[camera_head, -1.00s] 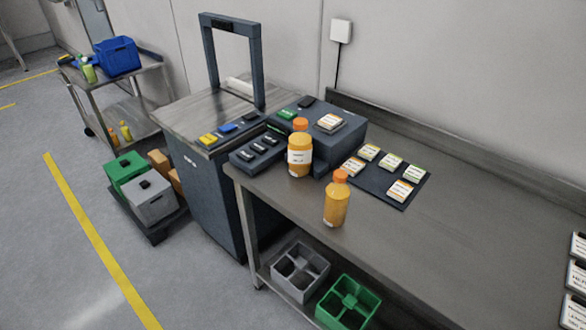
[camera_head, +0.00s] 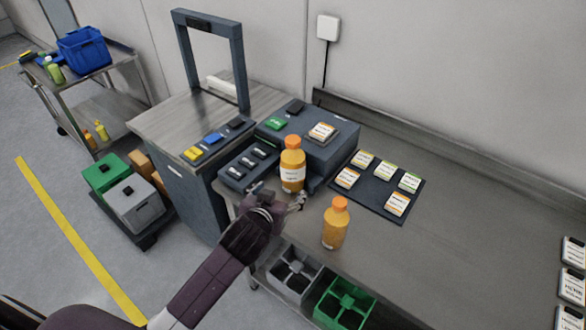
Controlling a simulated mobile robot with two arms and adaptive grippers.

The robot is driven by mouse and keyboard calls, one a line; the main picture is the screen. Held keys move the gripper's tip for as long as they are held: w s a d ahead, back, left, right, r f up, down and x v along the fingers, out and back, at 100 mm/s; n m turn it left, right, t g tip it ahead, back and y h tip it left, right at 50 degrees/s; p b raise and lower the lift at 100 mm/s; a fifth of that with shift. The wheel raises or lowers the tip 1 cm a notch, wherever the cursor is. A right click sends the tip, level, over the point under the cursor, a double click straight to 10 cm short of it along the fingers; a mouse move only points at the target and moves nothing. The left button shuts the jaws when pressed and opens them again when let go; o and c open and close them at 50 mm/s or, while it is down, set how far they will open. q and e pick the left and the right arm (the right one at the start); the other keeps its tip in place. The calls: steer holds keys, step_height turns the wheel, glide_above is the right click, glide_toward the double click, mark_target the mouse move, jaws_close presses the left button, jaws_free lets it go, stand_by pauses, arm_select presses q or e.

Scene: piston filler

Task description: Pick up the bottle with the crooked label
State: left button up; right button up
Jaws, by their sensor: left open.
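An orange bottle (camera_head: 292,158) with an orange cap and a white label stands upright at the left end of the steel workbench, by the dark control box. Its label sits slightly slanted. My right gripper is out of view.
A dark mat (camera_head: 375,187) with several label stacks lies right of the bottles. The control box (camera_head: 318,148) stands behind the labelled bottle. Grey (camera_head: 292,272) and green (camera_head: 345,304) divided crates sit on the lower shelf. The bench's right middle is clear.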

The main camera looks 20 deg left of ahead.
mark_target(290, 166)
arm_select(q)
steer(key=shift+t, duration=0.7)
steer(key=w+r, duration=0.2)
steer(key=w, duration=0.1)
steer(key=w+r, duration=0.1)
steer(key=shift+w+d+r, duration=0.2)
steer(key=shift+w+d, duration=0.1)
steer(key=shift+w, duration=0.1)
steer(key=shift+p+x, duration=0.3)
steer(key=shift+x, duration=0.9)
steer(key=p+x, duration=0.1)
steer(key=x, duration=0.3)
steer(key=shift+w+f, duration=0.25)
steer(key=shift+w, duration=0.15)
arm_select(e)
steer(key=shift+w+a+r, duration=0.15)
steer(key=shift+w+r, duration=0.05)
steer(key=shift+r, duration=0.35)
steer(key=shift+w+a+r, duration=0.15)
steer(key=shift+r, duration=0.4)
arm_select(q)
steer(key=c, duration=1.8)
steer(key=shift+r, duration=0.15)
steer(key=shift+c, duration=0.2)
steer(key=shift+r, duration=0.1)
